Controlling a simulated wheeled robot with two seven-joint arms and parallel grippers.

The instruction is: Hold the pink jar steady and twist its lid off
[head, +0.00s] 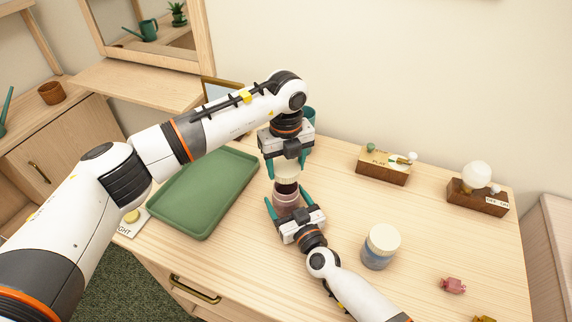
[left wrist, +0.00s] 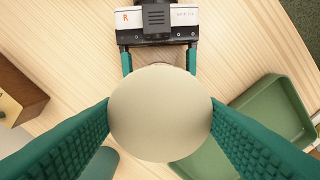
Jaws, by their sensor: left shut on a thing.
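The pink jar (head: 287,199) stands upright on the table, in the middle of the head view. Its cream lid (head: 286,178) is above it, with a dark band between them; I cannot tell whether lid and jar touch. My left gripper (head: 286,165) points down and is shut on the lid. In the left wrist view the round lid (left wrist: 160,113) fills the space between its fingers and hides the jar. My right gripper (head: 287,201) comes from the front, its fingers on both sides of the jar, shut on it. It also shows in the left wrist view (left wrist: 159,62).
A green tray (head: 190,230) lies left of the jar. A cream-lidded blue-grey jar (head: 380,254) stands to the right. Two wooden blocks (head: 383,172) (head: 478,203) stand at the back right. A small pink piece (head: 453,285) lies front right. The table between is clear.

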